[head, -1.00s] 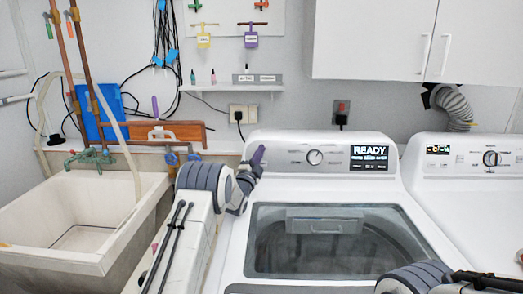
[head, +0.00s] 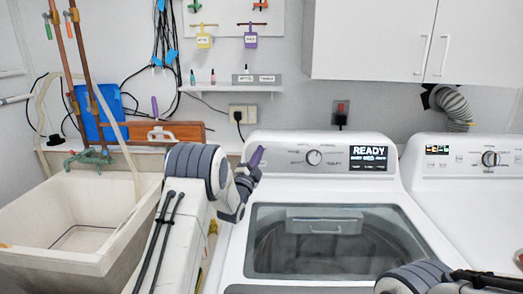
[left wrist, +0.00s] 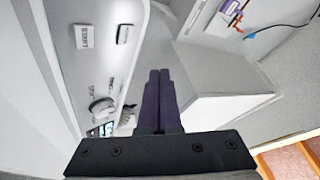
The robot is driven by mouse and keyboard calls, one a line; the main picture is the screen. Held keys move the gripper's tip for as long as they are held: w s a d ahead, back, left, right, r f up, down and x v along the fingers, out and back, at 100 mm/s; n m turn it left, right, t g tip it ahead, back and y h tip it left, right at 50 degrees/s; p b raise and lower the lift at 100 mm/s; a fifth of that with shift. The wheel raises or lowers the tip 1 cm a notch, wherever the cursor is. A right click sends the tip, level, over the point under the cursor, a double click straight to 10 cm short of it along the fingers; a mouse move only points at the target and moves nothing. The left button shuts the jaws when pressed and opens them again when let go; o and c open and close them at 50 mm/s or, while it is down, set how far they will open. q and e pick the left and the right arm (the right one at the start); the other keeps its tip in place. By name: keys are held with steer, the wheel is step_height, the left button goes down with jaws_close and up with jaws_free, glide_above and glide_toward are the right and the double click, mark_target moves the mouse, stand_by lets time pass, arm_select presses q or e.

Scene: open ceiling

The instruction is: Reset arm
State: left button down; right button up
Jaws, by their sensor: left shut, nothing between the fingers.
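My left arm comes in from the left in the head view. Its gripper (head: 256,157), with purple fingers, is in front of the left end of the washer's control panel. In the left wrist view the two purple fingers (left wrist: 159,100) lie together with nothing between them. Whether the gripper touches the panel cannot be told. Part of my right arm (head: 425,277) shows at the lower right of the head view, but its gripper is out of view.
The washer (head: 235,262) has a closed glass lid, and its display (head: 368,158) reads READY. A second white machine (head: 462,205) stands at the right. A utility sink (head: 110,255) is at the left. White cabinets (head: 375,45) hang above, and a small shelf (head: 230,88) is on the wall.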

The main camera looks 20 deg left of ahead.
arm_select(q)
steer(key=s+d+f+n+g+h, duration=0.15)
steer(key=s+d+g, duration=0.35)
steer(key=d, duration=0.5)
steer(key=s+d+f+n+g, duration=0.2)
steer(key=s+d+g, duration=0.25)
steer(key=d, duration=0.55)
steer(key=s+d+f+g, duration=0.1)
steer(key=s+d+g, duration=0.1)
steer(key=s, duration=0.6)
steer(key=s+d+f+n+g, duration=0.1)
steer(key=s+d+f+g, duration=0.1)
steer(key=s, duration=0.6)
steer(key=s+d+f+n+g+p, duration=0.1)
steer(key=s+g, duration=0.3)
steer(key=s, duration=0.4)
steer(key=shift+s+d+f+n, duration=0.25)
steer(key=shift+s+d, duration=0.1)
steer(key=shift+d, duration=0.35)
steer(key=s+a+g+y, duration=0.1)
steer(key=s+a+g, duration=0.1)
steer(key=s, duration=0.7)
steer(key=s+a+f+n+g, duration=0.1)
steer(key=s+a+g, duration=0.1)
steer(key=s, duration=0.6)
steer(key=shift+s+f+g+y, duration=0.25)
steer(key=shift+s+g+y, duration=0.1)
steer(key=shift+s+g, duration=0.1)
steer(key=shift+w, duration=0.1)
